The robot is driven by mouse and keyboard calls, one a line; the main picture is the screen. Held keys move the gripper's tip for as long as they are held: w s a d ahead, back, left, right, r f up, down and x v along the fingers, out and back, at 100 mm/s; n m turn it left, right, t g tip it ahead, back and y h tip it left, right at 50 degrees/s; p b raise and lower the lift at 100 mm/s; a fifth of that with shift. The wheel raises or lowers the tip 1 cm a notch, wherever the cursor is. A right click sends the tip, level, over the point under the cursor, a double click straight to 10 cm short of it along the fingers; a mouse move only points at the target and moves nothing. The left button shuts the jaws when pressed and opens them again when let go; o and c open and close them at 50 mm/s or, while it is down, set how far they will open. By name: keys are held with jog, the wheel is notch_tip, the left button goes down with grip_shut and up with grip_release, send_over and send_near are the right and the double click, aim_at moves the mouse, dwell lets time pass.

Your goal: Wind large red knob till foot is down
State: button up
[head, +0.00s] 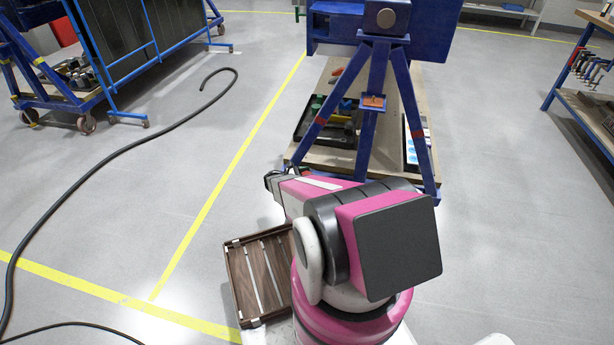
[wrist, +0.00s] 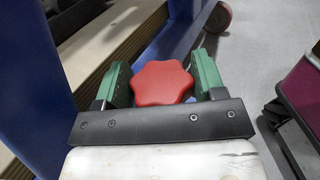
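The large red knob (wrist: 162,83) has rounded lobes and shows in the wrist view between the two green fingers of my gripper (wrist: 163,80). A finger stands close on each side of it; I cannot tell whether they press on it or leave a small gap. In the head view the dark end of my gripper (head: 274,180) is low beside the blue stand (head: 374,110), partly behind my pink arm. The knob does not show there. I cannot make out the foot in either view.
Wooden boards (wrist: 112,45) and blue frame parts lie close to my gripper's left. A slatted wooden tray (head: 234,285) is on the left of my arm. A blue cart (head: 135,75) stands at the back left and a black hose (head: 125,150) crosses the floor. The left floor is otherwise open.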

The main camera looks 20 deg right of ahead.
jog(key=m+g, duration=0.1)
jog(key=g, duration=0.1)
jog(key=m+g, duration=0.1)
jog(key=shift+w+f+m+g+y, duration=0.1)
jog(key=shift+w+m+g+y, duration=0.1)
jog(key=shift+m+g+y, duration=0.15)
jog(key=shift+s+m+g+y, duration=0.2)
jog(key=shift+m+g+y, duration=0.65)
jog(key=shift+g, duration=0.8)
jog(key=o, duration=0.8)
jog(key=shift+o, duration=0.2)
